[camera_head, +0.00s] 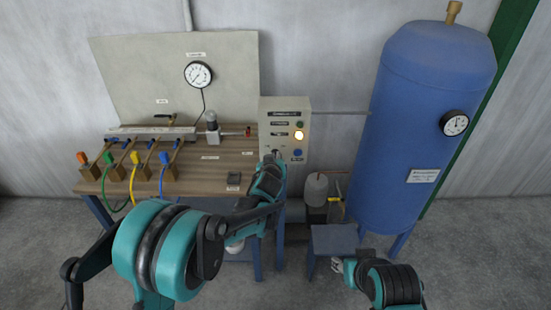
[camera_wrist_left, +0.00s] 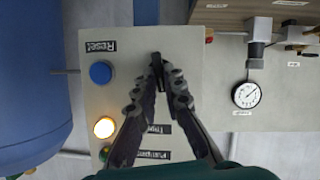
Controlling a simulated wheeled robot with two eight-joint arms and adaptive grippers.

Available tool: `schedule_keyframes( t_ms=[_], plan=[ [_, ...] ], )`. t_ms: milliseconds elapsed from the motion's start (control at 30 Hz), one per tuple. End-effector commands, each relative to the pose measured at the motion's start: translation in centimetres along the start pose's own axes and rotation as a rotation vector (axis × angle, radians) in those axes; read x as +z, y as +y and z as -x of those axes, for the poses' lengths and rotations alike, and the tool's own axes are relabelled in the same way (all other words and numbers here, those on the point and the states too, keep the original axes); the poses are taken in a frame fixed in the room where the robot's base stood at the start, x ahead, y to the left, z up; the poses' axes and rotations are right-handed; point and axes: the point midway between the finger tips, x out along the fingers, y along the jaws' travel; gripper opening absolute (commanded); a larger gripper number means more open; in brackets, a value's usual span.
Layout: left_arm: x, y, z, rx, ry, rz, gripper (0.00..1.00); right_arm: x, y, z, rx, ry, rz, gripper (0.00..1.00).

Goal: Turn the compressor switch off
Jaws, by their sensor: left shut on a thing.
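The compressor control box (camera_head: 284,112) is a pale upright panel at the right end of the workbench. It carries a green lamp (camera_head: 299,125), a glowing warm-white lamp (camera_head: 299,135) and a blue button (camera_head: 297,153). My left gripper (camera_head: 275,156) is at the lower left of the panel face. In the left wrist view, my left gripper (camera_wrist_left: 159,72) has its fingertips closed together on a small dark switch knob (camera_wrist_left: 157,60) on the panel. The fingers hide most of the knob, so its turn angle is unclear.
A pressure gauge (camera_head: 198,74) is on the backboard. A tall blue tank (camera_head: 415,120) stands right, with a small blue stand (camera_head: 334,239) before it.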

Motion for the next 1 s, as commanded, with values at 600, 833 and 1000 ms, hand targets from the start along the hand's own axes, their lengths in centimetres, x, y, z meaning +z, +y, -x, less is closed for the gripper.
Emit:
schedule_keyframes(
  t_ms=[600, 833, 1000],
  plan=[
    [0.3, -0.7, -0.1, 0.186, 0.000, 0.451, 0.00, 1.1, 0.0, -1.6, 0.000, 0.000, 0.000, 0.40],
    [0.3, -0.7, -0.1, 0.218, -0.001, 0.527, 0.00, 1.3, 0.0, -1.9, 0.000, 0.000, 0.000, 0.40],
    [0.3, -0.7, -0.1, 0.227, -0.001, 0.550, 0.00, 1.4, 0.0, -1.9, 0.000, 0.000, 0.000, 0.40]
  ],
)
